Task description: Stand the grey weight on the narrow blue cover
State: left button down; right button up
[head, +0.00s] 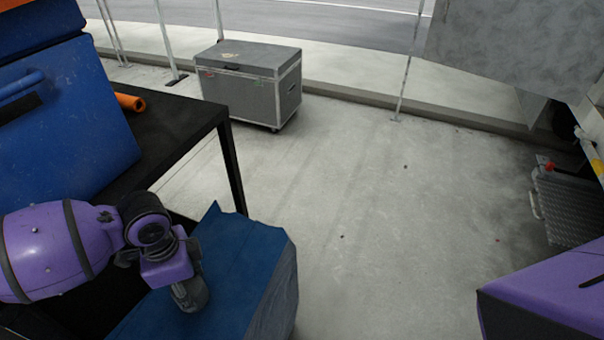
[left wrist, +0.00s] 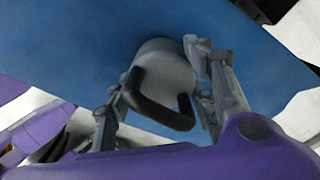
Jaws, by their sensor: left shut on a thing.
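The grey weight (left wrist: 160,55) is a pale rounded body with a dark loop handle (left wrist: 150,108). It sits between the two fingers of my left gripper (left wrist: 165,78), which is shut on it. In the head view the weight (head: 189,297) shows below my left gripper (head: 180,278), mostly hidden by it. The blue cover (head: 242,246) lies beneath and around the weight, and its blue surface (left wrist: 75,45) fills much of the left wrist view. I cannot tell whether the weight's base touches the cover. My right gripper is not in view.
A black table (head: 180,125) with blue cases (head: 65,120) and an orange tube (head: 130,102) stands at the left. A grey flight case (head: 245,85) is on the pavement behind. Open concrete floor (head: 385,230) lies right of the cover.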

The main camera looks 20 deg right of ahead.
pick_arm(q)
jog(key=c, duration=0.8)
grip_release()
jog(key=shift+r, duration=0.15)
notch_tip(320, 180, up, 12)
jog(key=shift+r+p, duration=0.1)
jog(key=shift+p, duration=0.25)
